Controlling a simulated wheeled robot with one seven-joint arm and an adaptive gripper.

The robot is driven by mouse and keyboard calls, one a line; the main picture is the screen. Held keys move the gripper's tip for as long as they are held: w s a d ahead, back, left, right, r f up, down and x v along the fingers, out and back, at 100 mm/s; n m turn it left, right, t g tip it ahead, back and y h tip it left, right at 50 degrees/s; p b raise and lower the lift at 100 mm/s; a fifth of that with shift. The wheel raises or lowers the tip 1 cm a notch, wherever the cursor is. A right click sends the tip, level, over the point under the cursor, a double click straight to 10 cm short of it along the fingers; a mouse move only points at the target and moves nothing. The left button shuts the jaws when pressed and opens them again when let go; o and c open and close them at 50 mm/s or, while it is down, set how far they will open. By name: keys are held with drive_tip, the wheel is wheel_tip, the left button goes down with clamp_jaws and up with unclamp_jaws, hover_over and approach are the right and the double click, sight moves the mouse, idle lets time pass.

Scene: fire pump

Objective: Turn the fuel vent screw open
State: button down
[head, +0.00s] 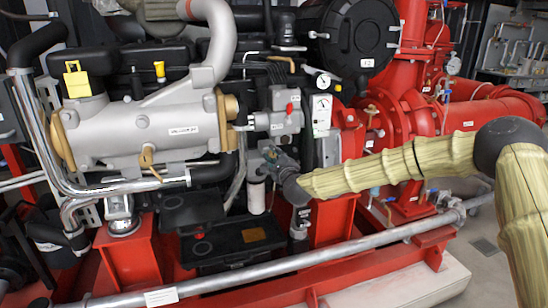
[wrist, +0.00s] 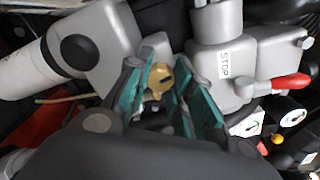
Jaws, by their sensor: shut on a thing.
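The fuel vent screw (wrist: 160,80) is a small brass-coloured head with a dark slot, seen in the wrist view between my fingers. My gripper (wrist: 168,88) has teal finger pads and is shut on the screw, one pad on each side of it. In the head view my gripper (head: 268,156) is small and dark at the end of my arm, against the engine's grey parts. The screw cannot be made out in the head view.
A grey box marked STOP (wrist: 228,65) with a red lever (wrist: 290,82) is close on the right in the wrist view. A grey housing with a white cylinder (wrist: 32,70) is on the left. A silver pipe (head: 250,277) runs along the front of the red frame.

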drive_tip(key=n, duration=0.5)
drive_tip(key=shift+a+n, duration=0.15)
drive_tip(key=shift+n, duration=0.15)
drive_tip(key=n+p, duration=0.1)
drive_tip(key=n, duration=0.9)
drive_tip(key=shift+s+f+n+p, duration=0.1)
drive_tip(key=shift+n+p, duration=0.25)
drive_tip(key=shift+n, duration=0.05)
drive_tip(key=n, duration=0.5)
drive_tip(key=shift+f+n, duration=0.15)
drive_tip(key=shift+n, duration=0.15)
drive_tip(key=shift+f, duration=0.1)
drive_tip(key=c, duration=1.2)
unclamp_jaws()
drive_tip(key=shift+r, duration=0.2)
drive_tip(key=v, duration=1.2)
